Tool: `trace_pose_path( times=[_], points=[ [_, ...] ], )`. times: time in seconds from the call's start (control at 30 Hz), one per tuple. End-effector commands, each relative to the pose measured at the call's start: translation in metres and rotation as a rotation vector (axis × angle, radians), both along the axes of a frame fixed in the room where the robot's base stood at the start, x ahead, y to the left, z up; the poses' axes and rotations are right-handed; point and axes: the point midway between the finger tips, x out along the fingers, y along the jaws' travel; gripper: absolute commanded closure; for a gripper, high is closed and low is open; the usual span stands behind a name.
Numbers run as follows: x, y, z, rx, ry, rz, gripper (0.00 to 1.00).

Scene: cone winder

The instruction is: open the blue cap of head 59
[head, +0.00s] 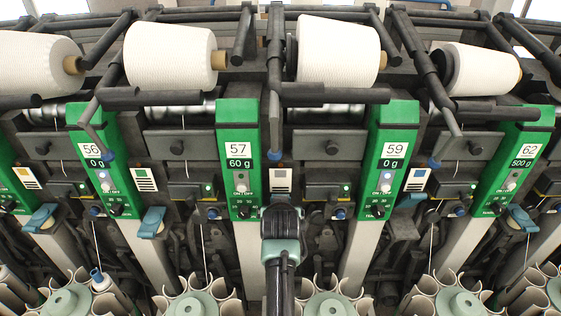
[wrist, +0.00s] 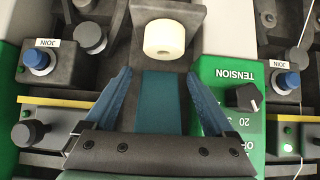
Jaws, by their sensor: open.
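The panel labelled 59 (head: 395,150) is a green panel right of centre in the head view. A blue cap (head: 411,199) shows to its right, sitting higher and more edge-on than other caps. My gripper (head: 281,218) is between panels 57 and 59, close to panel 57's lower right. In the wrist view my gripper (wrist: 158,76) is open. Its blue fingers stand on either side of a flat teal-blue cap (wrist: 160,100), with no clear contact. A green TENSION panel (wrist: 225,85), upside down, lies close beside the right finger. My gripper hides this cap in the head view.
Panel 57 (head: 238,150) and its dark knob are close beside my gripper. A pale roller (wrist: 165,38) in a dark bracket lies beyond the fingertips. A blue JOIN button (wrist: 37,57) is to the left. Cup-ringed magazines (head: 328,306) stand below.

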Motion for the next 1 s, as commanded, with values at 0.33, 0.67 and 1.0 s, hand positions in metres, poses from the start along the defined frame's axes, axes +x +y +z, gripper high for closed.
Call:
trace_pose_path(
  times=[0.33, 0.67, 1.0],
  points=[
    [-0.006, 0.001, -0.019, 0.0, -0.293, 0.001, 0.1],
    [-0.008, 0.0, -0.025, 0.0, -0.49, 0.001, 0.1],
    [-0.008, 0.0, -0.03, 0.0, -0.664, 0.001, 0.1]
  ],
)
